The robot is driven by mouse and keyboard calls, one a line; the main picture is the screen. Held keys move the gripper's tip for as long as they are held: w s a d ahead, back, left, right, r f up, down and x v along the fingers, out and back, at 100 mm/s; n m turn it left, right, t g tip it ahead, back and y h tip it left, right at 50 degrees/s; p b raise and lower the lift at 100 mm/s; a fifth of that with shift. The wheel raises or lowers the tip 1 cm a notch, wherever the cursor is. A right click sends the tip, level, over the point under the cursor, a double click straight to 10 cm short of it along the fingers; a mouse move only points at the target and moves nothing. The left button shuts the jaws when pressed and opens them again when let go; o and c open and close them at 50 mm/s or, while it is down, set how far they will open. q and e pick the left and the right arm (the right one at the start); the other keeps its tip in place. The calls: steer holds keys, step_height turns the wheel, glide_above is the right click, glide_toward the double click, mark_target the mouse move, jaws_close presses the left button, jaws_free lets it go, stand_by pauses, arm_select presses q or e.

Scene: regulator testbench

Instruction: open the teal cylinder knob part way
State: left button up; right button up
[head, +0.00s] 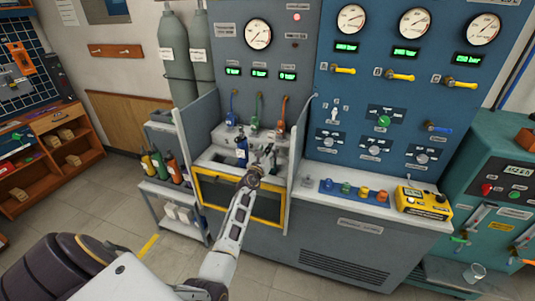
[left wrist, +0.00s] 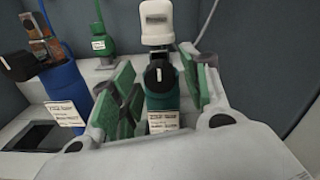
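The teal cylinder (left wrist: 170,100) stands upright in the left wrist view, with a paper label on its front and a white fitting (left wrist: 156,22) above. Its black knob (left wrist: 157,76) faces the camera and carries a short, nearly vertical white mark. My left gripper (left wrist: 162,92) is open, with one green-padded finger on each side of the knob and cylinder. A gap shows beside the knob; contact is not visible. In the head view my left gripper (head: 262,160) reaches into the bench bay and largely hides the teal cylinder. My right gripper is not in view.
A blue cylinder (left wrist: 64,98) with its own black knob (left wrist: 18,67) stands close to the left finger; it also shows in the head view (head: 241,150). Grey side panels (head: 200,125) flank the bay. A yellow-framed drawer (head: 238,200) lies below.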

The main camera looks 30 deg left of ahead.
arm_select(q)
steer(key=c, duration=0.8)
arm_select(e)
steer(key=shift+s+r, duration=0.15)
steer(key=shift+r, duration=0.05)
arm_select(q)
steer(key=shift+n+p, duration=0.45)
steer(key=shift+n, duration=0.05)
steer(key=shift+n+p, duration=0.4)
steer(key=shift+n, duration=0.1)
steer(key=shift+n+p, duration=0.6)
steer(key=shift+n, duration=1.1)
steer(key=shift+n+p, duration=0.3)
steer(key=shift+n, duration=0.4)
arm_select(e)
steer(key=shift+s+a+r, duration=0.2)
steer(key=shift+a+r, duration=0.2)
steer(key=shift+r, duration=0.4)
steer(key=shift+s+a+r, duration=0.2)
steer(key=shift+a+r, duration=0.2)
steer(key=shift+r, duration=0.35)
arm_select(q)
steer(key=shift+d, duration=0.1)
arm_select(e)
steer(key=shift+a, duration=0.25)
